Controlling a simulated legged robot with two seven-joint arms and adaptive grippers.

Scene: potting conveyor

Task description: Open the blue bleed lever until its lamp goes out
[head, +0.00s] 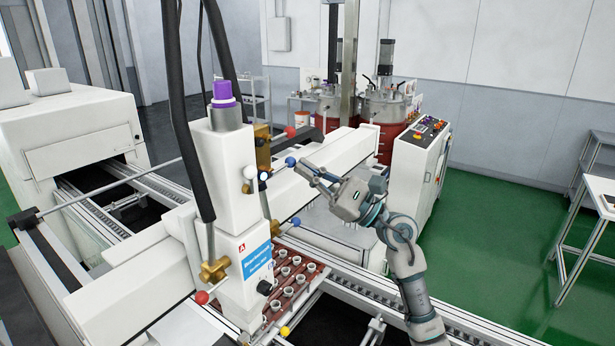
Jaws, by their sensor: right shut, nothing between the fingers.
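A blue ball knob (290,161) sits on a thin rod beside the brass fitting on the white dosing head (232,170). A second blue ball (296,221) is lower on the same side. A small lamp (264,176) with a bright white-blue glow is left of the upper blue knob; it looks lit. My right gripper (306,172) is shut and empty, its fingertips just right of the upper blue knob. I cannot tell whether they touch it. My left gripper is out of view.
A white ball (249,172) and red balls (290,131) (202,297) are on other levers of the head. A yellow ball (284,331) is below. A tray of white cups (289,291) lies under the head. Black hoses hang at the left.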

